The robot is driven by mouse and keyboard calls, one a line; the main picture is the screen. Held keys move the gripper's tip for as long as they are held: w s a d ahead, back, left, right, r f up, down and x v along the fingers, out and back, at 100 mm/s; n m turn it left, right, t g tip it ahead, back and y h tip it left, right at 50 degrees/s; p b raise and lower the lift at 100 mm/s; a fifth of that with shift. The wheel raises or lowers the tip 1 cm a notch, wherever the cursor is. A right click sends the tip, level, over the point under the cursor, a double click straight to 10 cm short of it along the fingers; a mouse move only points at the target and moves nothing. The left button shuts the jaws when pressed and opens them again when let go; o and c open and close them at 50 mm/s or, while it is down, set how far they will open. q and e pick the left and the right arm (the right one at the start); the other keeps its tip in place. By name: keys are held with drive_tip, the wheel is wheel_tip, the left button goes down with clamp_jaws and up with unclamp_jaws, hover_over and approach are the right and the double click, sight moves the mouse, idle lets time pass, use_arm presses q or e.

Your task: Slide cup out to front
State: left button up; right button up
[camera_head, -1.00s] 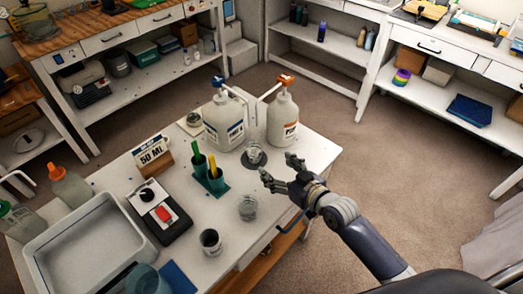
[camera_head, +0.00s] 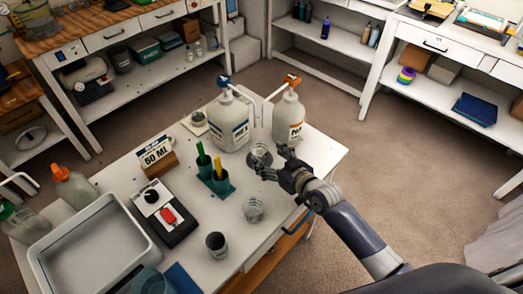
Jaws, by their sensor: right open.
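A small clear cup (camera_head: 260,152) stands on the white table (camera_head: 190,205), in front of two large pump bottles. Their spouts reach out above it. My right gripper (camera_head: 268,161) is open at the cup's near right side, with one finger on each side of it. The fingers partly cover the cup, and I cannot tell whether they touch it. My left gripper is not in view.
The blue-topped bottle (camera_head: 229,124) and orange-topped bottle (camera_head: 288,118) stand behind the cup. Another clear cup (camera_head: 253,209) and a dark-filled cup (camera_head: 216,244) stand nearer the front. A teal holder (camera_head: 216,184), a scale (camera_head: 168,216) and a grey tray (camera_head: 95,250) are left.

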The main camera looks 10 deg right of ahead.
sight(265, 154)
drive_tip(key=x, duration=0.4)
drive_tip(key=shift+w, duration=0.1)
drive_tip(key=shift+w+a+f, duration=0.2)
drive_tip(key=shift+w+a, duration=0.1)
drive_tip(key=shift+w, duration=0.2)
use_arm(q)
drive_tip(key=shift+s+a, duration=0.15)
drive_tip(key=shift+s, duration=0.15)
use_arm(e)
drive_tip(key=shift+w+a, duration=0.1)
drive_tip(key=shift+w, duration=0.15)
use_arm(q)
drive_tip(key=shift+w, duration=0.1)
use_arm(e)
drive_tip(key=c, duration=1.1)
